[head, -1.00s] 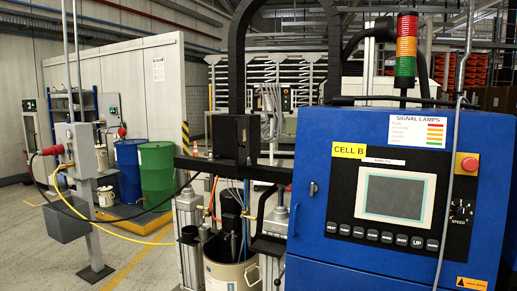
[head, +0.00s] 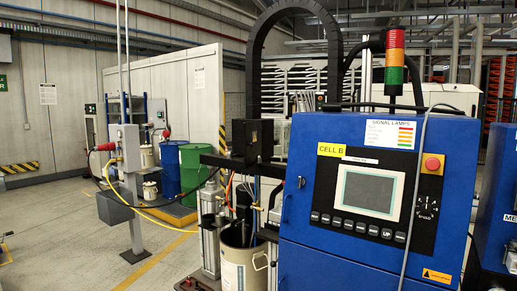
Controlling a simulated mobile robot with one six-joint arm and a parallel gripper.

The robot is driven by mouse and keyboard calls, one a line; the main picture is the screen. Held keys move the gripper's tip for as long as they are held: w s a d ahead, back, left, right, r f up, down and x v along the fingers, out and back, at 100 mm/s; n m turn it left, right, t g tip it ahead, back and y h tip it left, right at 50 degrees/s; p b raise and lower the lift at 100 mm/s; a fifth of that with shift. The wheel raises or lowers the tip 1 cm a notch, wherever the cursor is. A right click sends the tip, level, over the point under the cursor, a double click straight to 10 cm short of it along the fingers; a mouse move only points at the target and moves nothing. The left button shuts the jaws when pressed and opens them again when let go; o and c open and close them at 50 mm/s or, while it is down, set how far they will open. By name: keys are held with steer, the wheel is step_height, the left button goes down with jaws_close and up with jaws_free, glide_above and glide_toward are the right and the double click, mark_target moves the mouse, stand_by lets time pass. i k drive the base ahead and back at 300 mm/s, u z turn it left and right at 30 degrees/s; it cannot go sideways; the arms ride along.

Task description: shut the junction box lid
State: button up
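A small grey box (head: 128,140) is mounted on a post at the left, with a red plug and cables at its left side. A black box (head: 252,138) sits on the pump frame in the middle, left of the blue control cabinet. No label shows which of these is the junction box, and I cannot tell whether a lid on either is open or shut. My gripper is not in view.
A blue cabinet (head: 312,245) marked CELL B stands at the right. A pale drum (head: 240,272) stands under the pump frame. Blue (head: 171,169) and green (head: 194,175) drums stand behind the post. Grey floor (head: 60,240) is largely clear at the left.

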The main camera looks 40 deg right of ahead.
mark_target(252, 130)
steer(key=u, duration=0.2)
steer(key=k, duration=0.5)
steer(key=z, duration=1.25)
steer(key=i, duration=0.95)
steer(key=z, duration=0.05)
steer(key=k, duration=0.65)
steer(key=u, duration=0.05)
